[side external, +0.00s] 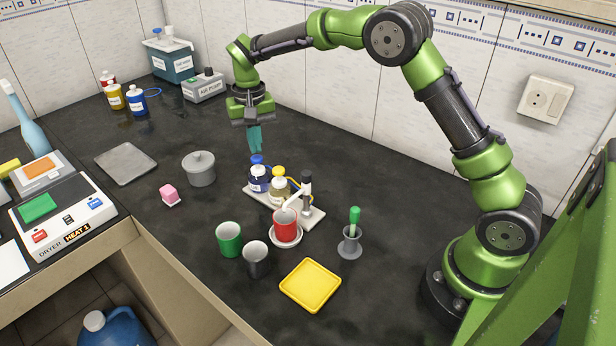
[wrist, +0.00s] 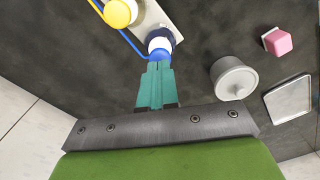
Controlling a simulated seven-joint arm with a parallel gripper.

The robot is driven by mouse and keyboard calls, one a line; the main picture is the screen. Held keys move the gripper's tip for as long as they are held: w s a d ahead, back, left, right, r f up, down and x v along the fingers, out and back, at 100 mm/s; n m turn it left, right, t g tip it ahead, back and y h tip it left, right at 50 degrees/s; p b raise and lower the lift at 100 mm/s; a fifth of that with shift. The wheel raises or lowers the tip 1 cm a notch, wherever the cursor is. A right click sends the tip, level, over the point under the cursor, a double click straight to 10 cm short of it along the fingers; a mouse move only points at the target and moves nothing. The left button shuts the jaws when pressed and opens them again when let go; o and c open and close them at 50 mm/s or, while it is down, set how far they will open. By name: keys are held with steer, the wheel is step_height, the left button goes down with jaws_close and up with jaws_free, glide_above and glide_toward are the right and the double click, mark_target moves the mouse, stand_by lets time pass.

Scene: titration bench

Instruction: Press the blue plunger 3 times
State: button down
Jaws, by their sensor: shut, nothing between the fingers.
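The blue plunger (side external: 257,160) tops a bottle with a dark blue band (side external: 258,180) on a pale base plate (side external: 305,217) in the side view. In the wrist view the blue plunger (wrist: 158,53) shows just beyond my fingertips, at the top centre. A yellow plunger (side external: 278,172) tops the bottle beside it. My gripper (side external: 255,148), with teal fingers, points down above the blue plunger and is shut and empty. In the wrist view my gripper (wrist: 157,66) overlaps the plunger's edge. I cannot tell whether the fingertips touch it.
A red cup (side external: 285,224) stands under a white spout on the plate's front side. Green (side external: 229,239) and dark grey (side external: 256,259) cups stand nearby. A grey lidded pot (side external: 199,169) and a pink cube (side external: 169,193) stand to the left. A yellow tray (side external: 310,284) lies in front.

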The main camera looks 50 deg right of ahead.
stand_by(0.3)
steer(key=shift+r, duration=3)
steer(key=shift+w, duration=0.1)
steer(key=shift+s+f+n, duration=0.3)
steer(key=shift+s+f, duration=0.3)
steer(key=shift+f, duration=0.25)
steer(key=s+r+t+y, duration=0.1)
steer(key=s+r+t, duration=0.2)
steer(key=s, duration=1)
steer(key=s+r+n+t+y, duration=0.1)
steer(key=s+r+t, duration=0.3)
steer(key=s, duration=1)
steer(key=shift+r, duration=0.6)
